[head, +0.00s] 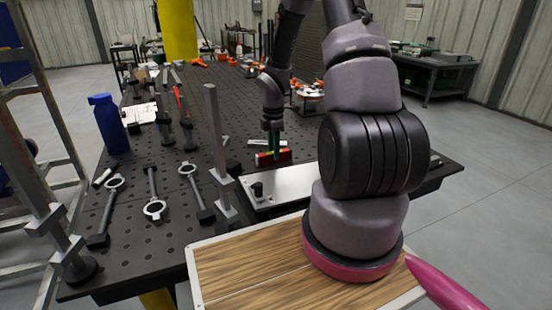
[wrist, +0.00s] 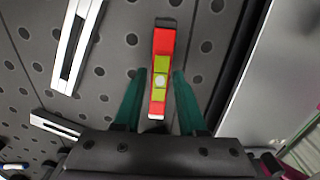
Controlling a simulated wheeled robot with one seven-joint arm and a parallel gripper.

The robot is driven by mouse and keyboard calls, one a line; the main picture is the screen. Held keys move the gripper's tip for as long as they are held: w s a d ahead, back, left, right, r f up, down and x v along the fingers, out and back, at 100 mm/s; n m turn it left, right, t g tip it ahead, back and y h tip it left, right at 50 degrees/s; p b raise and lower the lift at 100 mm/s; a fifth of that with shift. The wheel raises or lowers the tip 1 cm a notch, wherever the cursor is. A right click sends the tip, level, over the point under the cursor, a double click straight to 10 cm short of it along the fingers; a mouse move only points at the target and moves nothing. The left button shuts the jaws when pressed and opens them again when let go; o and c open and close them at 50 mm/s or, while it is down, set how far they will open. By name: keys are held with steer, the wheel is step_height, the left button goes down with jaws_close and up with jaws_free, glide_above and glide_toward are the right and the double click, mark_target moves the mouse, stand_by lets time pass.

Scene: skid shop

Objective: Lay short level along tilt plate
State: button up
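In the head view the level (head: 264,159) is at the far edge of the pale tilt plate, under my gripper (head: 273,146). In the wrist view the level (wrist: 163,65) runs lengthwise between the two green fingers of my gripper (wrist: 160,75). The fingers are apart, with a narrow gap on each side of the level. The pale tilt plate (head: 295,183) lies at the near table edge, partly hidden by my arm. It also fills the right of the wrist view (wrist: 275,75).
The dark perforated table (head: 150,222) holds ring-ended tools (head: 154,208) and an upright metal post (head: 213,130) left of the plate. A blue bottle (head: 108,125) stands at the left edge. Pale metal bars (wrist: 75,45) lie beside the level. More tools crowd the far end.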

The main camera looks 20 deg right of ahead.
jaws_close()
steer(key=shift+r, duration=3)
